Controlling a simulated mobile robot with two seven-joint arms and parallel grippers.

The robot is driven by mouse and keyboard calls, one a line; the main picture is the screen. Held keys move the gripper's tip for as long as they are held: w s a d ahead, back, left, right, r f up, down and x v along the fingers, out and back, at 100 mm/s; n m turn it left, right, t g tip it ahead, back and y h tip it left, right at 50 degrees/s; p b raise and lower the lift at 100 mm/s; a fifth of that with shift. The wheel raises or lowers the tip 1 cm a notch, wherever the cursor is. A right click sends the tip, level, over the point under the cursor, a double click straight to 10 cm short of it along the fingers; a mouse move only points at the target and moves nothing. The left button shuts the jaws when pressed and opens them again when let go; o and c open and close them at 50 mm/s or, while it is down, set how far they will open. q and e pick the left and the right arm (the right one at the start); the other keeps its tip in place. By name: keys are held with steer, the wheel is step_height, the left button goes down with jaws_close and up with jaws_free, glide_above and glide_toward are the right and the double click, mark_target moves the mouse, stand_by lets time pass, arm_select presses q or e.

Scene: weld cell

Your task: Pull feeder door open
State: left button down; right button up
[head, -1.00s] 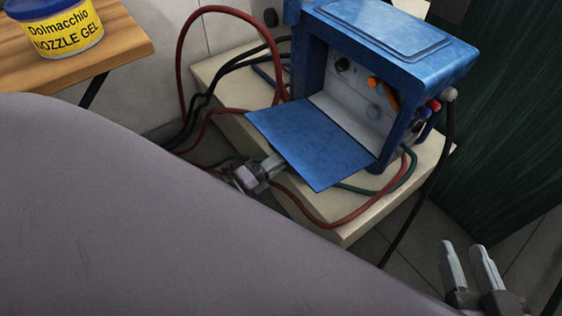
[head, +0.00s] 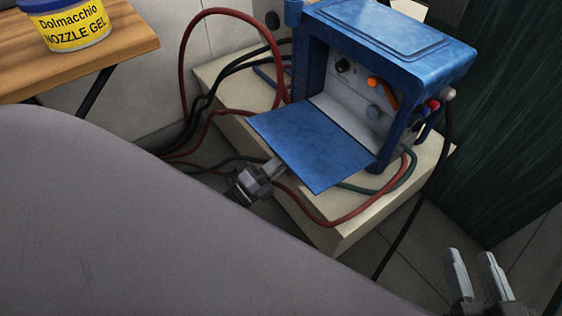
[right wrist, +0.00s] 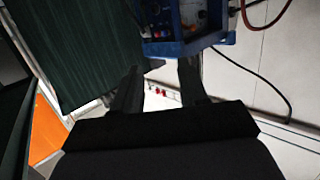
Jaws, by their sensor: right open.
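The feeder (head: 390,40) is a blue box on a pale plinth. Its blue door (head: 310,150) is folded down and out, lying nearly flat in front of the opening. The pale inside with an orange knob and dark knobs shows. My left gripper (head: 272,168) is at the door's lower left edge; its fingertips are close to or under that edge, and whether they touch or grip it cannot be told. My right gripper (head: 474,265) is open and empty at the lower right, away from the feeder. In the right wrist view, its fingers (right wrist: 160,78) are apart, with the feeder (right wrist: 185,38) beyond.
Red, black and green cables loop around the pale plinth (head: 345,235). A tub of nozzle gel (head: 72,28) stands on a wooden table (head: 125,45) at upper left. A dark green curtain (head: 510,130) hangs at right. My own grey body covers the lower left.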

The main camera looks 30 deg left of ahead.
arm_select(q)
steer(key=c, duration=1.2)
jaws_free()
steer(key=shift+w+d+r, duration=0.2)
steer(key=shift+w, duration=0.05)
steer(key=shift+a+f, duration=0.1)
steer(key=shift+s, duration=0.1)
steer(key=v, duration=0.7)
steer(key=shift+p, duration=0.35)
